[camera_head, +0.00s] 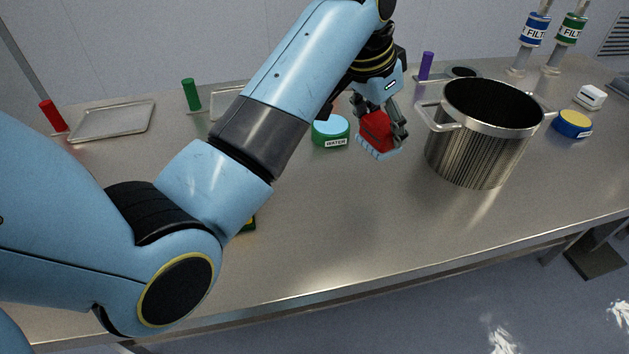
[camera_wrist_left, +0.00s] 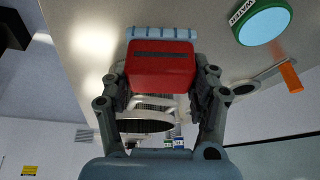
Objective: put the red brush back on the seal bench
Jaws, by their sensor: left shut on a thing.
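The red brush (camera_head: 376,131) has a red block body and light-blue bristles that point down. My left gripper (camera_head: 382,122) is shut on it and holds it over the steel bench (camera_head: 310,215), just left of the large pot. In the left wrist view the red brush (camera_wrist_left: 161,64) sits between the two fingers of the left gripper (camera_wrist_left: 160,85), bristles on the far side. I cannot tell the exact gap between bristles and bench top. My right gripper is not in view.
A steel pot (camera_head: 480,150) stands right of the brush, and a green WATER tub (camera_head: 331,137) stands left of it. A blue-and-yellow tub (camera_head: 573,124) and a white box (camera_head: 590,97) are at the right. Trays (camera_head: 112,120) lie at the back left.

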